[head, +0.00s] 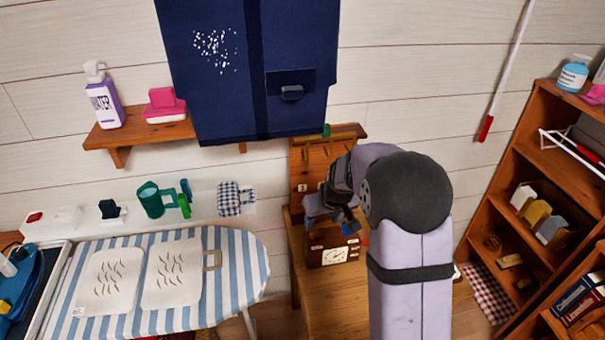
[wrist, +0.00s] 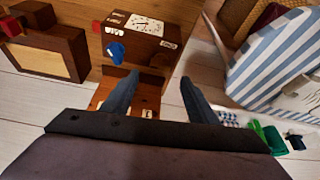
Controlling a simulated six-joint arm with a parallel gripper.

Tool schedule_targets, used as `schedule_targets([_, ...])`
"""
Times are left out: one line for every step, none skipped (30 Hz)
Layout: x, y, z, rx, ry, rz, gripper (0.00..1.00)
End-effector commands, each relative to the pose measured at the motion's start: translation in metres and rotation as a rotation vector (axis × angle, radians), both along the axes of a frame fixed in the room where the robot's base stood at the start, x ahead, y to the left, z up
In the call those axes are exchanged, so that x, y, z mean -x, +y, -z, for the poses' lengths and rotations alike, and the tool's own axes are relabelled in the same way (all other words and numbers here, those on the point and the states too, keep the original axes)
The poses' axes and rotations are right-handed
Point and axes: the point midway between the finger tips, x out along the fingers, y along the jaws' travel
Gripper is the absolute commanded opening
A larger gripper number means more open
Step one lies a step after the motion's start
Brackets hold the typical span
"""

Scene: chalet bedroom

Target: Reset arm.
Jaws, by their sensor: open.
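My gripper (wrist: 158,88) is open in the wrist view, with its two dark fingers apart and nothing between them. In the head view my arm reaches toward the back wall, and my gripper (head: 340,218) is partly hidden by the arm's own links. It is over the wooden stand, near a brown box with a white clock face (head: 337,256). The same clock box (wrist: 150,27) shows beyond the fingertips in the wrist view, with a blue piece (wrist: 115,52) near it.
An ironing board with blue stripes (head: 258,262) stands at left. A wooden shelf (head: 130,132) holds a bottle (head: 104,100) and a pink brush. A dark blue garment (head: 215,100) hangs above. A bookcase (head: 490,215) with several items stands at right.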

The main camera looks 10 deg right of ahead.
Motion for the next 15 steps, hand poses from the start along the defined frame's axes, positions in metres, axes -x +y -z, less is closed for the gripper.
schedule_targets([0.0,0.0,0.0,0.0,0.0,0.0,0.53])
schedule_targets([0.0,0.0,0.0,-0.002,0.0,0.006,0.53])
schedule_targets([0.0,0.0,0.0,-0.008,0.001,0.018,0.53])
schedule_targets([0.0,0.0,0.0,-0.013,0.003,0.03,0.53])
schedule_targets([0.002,0.001,0.001,-0.022,0.011,0.047,0.53])
schedule_targets([0.005,0.001,0.002,-0.035,0.026,0.073,0.53])
schedule_targets([0.01,0.002,0.004,-0.045,0.045,0.095,0.53])
schedule_targets([0.018,0.003,0.009,-0.054,0.075,0.117,0.53])
schedule_targets([0.035,0.004,0.019,-0.061,0.127,0.141,0.53])
schedule_targets([0.048,0.005,0.026,-0.065,0.164,0.155,0.53])
schedule_targets([0.063,0.006,0.034,-0.067,0.205,0.168,0.53])
schedule_targets([0.084,0.007,0.044,-0.068,0.261,0.186,0.53])
schedule_targets([0.102,0.008,0.051,-0.067,0.304,0.198,0.53])
schedule_targets([0.12,0.009,0.056,-0.064,0.348,0.209,0.53])
schedule_targets([0.147,0.01,0.058,-0.06,0.402,0.224,0.53])
